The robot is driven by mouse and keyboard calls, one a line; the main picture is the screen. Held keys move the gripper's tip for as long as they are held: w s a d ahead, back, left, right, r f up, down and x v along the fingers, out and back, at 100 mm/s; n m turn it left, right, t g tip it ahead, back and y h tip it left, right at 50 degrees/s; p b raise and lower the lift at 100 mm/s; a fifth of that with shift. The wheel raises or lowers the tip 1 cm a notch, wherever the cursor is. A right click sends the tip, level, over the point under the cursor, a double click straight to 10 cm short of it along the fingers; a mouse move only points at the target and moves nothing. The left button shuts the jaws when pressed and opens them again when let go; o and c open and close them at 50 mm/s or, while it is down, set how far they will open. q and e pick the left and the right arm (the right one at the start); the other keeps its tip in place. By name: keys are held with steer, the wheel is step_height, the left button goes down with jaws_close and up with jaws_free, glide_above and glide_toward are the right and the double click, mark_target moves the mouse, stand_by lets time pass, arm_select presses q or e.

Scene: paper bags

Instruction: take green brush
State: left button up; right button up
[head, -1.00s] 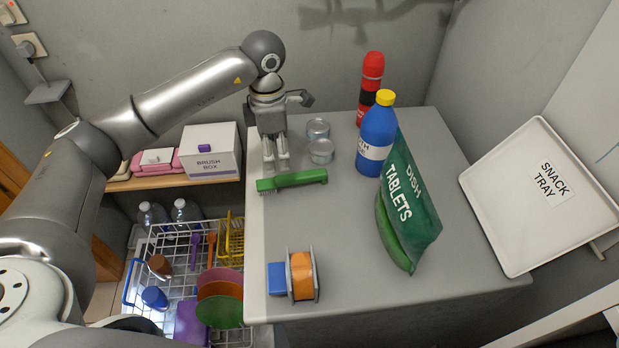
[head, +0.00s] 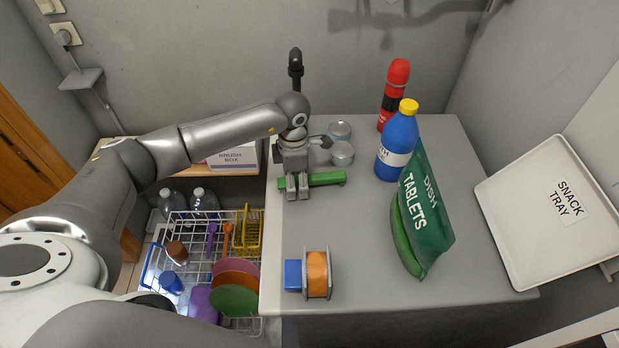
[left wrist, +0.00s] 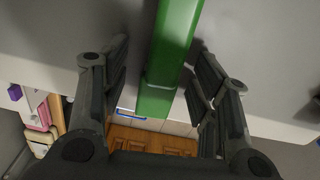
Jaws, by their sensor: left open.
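The green brush (head: 327,178) lies on the grey counter near its left edge. In the left wrist view the brush (left wrist: 174,50) runs between the two dark fingers, with a gap visible on both sides. My left gripper (head: 297,190) is open and points down over the left part of the brush, hiding that part in the head view. In the left wrist view my left gripper (left wrist: 162,72) has its fingers spread on either side of the brush. My right gripper is not in view.
A green tablets bag (head: 428,215) and an orange tape roll (head: 317,275) are on the counter. The middle is clear. A dish rack (head: 165,262) is lower left.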

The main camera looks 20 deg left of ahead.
arm_select(q)
steer(key=c, duration=1.1)
steer(key=shift+r, duration=0.5)
step_height(320, 180, up, 2)
steer(key=shift+r+b, duration=0.15)
steer(key=shift+b, duration=0.25)
steer(key=shift+s+a+r+b, duration=0.85)
steer(key=shift+s+r, duration=0.8)
steer(key=shift+s, duration=0.5)
steer(key=shift+s+a+r+b, duration=0.65)
steer(key=shift+s+a+r, duration=0.4)
steer(key=shift+s+r, duration=0.8)
steer(key=shift+s+a+r+b, duration=0.85)
steer(key=shift+s+r, duration=0.55)
steer(key=shift+s, duration=1)
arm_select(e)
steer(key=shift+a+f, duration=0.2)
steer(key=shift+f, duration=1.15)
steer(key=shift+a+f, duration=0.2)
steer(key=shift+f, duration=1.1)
arm_select(q)
steer(key=shift+a, duration=0.1)
